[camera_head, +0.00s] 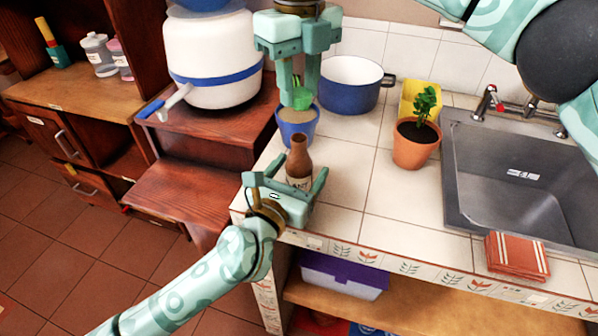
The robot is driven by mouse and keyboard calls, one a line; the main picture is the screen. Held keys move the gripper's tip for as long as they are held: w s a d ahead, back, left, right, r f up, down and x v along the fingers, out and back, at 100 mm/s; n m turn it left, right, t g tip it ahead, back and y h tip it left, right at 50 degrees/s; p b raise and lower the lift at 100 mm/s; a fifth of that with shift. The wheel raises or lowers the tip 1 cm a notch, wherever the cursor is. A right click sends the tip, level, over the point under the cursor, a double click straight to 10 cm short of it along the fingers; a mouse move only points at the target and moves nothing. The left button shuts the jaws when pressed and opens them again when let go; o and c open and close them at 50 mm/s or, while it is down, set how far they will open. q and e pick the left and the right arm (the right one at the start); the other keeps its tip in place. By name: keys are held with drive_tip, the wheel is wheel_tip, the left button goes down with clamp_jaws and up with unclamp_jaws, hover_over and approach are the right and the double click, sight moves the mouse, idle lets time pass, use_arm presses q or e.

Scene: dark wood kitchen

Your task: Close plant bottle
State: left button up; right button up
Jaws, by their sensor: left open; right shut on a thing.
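A brown bottle (298,162) with a pale label stands upright on the tiled counter near its front left corner. My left gripper (287,180) is open at the bottle, with one finger on each side of its lower part. I cannot tell whether the fingers touch it.
A blue pot of soil (297,128) stands just behind the bottle. A blue cooking pot (350,88) is at the back. A potted plant (414,145) stands beside the sink (510,180). A white water container (212,55) is at the left. The counter right of the bottle is clear.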

use_arm(q)
drive_tip(key=shift+x, duration=1.15)
drive_tip(key=c, duration=1.5)
drive_tip(key=shift+o, duration=0.2)
use_arm(e)
hover_over(298, 137)
drive_tip(key=shift+f, duration=2.45)
drive_tip(key=shift+f, duration=0.9)
drive_tip(key=shift+f, duration=0.55)
